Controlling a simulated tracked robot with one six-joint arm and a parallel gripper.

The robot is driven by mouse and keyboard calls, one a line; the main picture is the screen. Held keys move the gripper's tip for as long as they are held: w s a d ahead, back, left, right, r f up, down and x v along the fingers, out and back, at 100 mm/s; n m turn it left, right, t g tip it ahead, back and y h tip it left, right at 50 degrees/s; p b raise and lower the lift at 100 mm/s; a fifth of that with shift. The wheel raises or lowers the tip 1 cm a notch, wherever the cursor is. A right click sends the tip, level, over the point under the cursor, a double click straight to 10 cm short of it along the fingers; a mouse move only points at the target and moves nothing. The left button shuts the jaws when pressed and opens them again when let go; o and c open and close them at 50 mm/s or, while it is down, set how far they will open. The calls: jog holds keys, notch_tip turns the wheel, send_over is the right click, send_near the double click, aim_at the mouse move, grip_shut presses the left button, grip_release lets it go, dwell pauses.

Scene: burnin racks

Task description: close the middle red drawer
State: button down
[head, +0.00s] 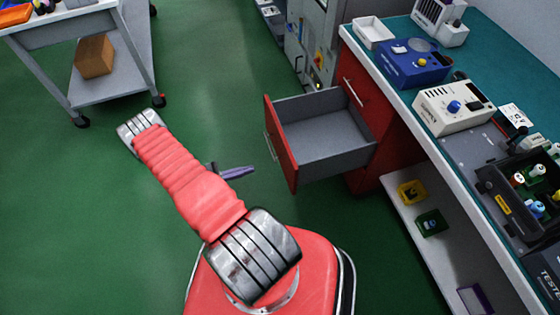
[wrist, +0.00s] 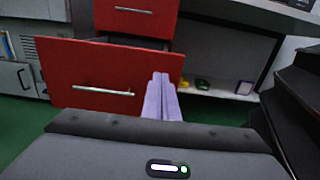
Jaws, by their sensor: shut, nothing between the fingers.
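The middle red drawer (head: 281,150) stands pulled well out of the red cabinet in the head view. Its grey inside looks empty. In the wrist view its red front (wrist: 75,65) with a silver bar handle (wrist: 103,91) faces me. My gripper (head: 252,169) is shut and empty, its purple fingers pointing at the drawer front from the left with a gap in the head view. In the wrist view the fingers (wrist: 160,76) overlap the right part of the front, right of the handle. Whether they touch cannot be told there.
A shut red drawer (wrist: 135,17) sits above the open one. The workbench (head: 395,105) with instruments runs along the right, over a white shelf (head: 405,212) with small bins. A cart (head: 75,30) with a cardboard box (head: 94,57) stands far left. The green floor before the drawer is clear.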

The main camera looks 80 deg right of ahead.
aim_at(289, 158)
jog(key=shift+s, duration=0.1)
jog(key=x, duration=1.4)
